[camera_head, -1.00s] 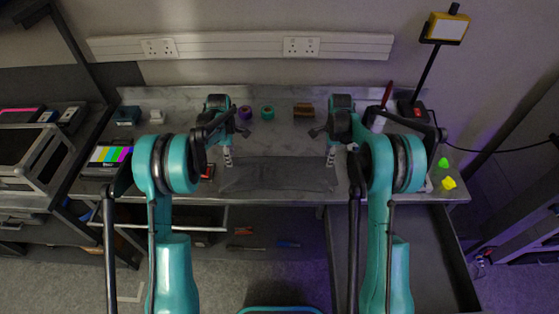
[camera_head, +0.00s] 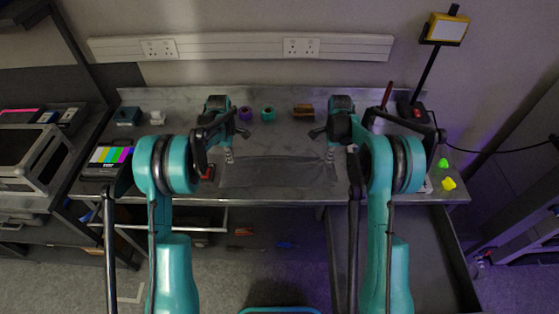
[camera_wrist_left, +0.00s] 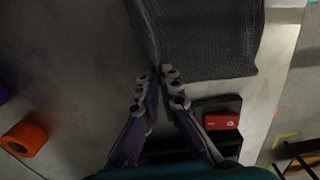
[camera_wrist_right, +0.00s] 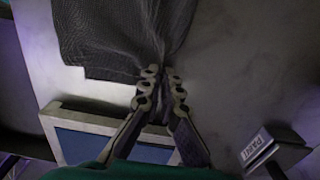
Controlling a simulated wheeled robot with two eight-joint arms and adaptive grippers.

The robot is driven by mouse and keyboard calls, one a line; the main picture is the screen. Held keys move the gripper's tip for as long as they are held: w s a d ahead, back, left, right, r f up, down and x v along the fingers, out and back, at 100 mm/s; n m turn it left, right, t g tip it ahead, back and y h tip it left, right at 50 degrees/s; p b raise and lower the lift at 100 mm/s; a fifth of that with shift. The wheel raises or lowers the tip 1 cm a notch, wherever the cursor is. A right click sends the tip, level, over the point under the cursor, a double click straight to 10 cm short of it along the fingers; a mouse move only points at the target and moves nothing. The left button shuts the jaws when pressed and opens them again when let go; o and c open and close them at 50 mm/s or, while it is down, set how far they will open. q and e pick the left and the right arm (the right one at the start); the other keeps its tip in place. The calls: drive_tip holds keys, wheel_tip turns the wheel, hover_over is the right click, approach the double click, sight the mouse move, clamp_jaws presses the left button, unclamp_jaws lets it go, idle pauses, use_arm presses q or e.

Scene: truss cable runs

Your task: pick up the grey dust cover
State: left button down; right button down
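The grey dust cover (camera_head: 280,172) is a dark, thin cloth spread at the front middle of the grey table, between my two grippers. My left gripper (camera_head: 229,157) is at its left far corner and my right gripper (camera_head: 330,156) at its right far corner. In the left wrist view the cover (camera_wrist_left: 210,40) runs in folds to the fingertips, which are shut on its edge. In the right wrist view the cover (camera_wrist_right: 110,35) is likewise gathered between the closed fingertips. Whether its near edge is clear of the table I cannot tell.
Purple tape (camera_head: 245,113), teal tape (camera_head: 268,113) and a brown block (camera_head: 303,111) stand behind the cover. A colour-striped screen (camera_head: 108,158) is at left; a lamp (camera_head: 446,28) and yellow piece (camera_head: 448,184) are at right. A red item (camera_wrist_left: 221,121) lies near the left gripper.

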idle(0.9)
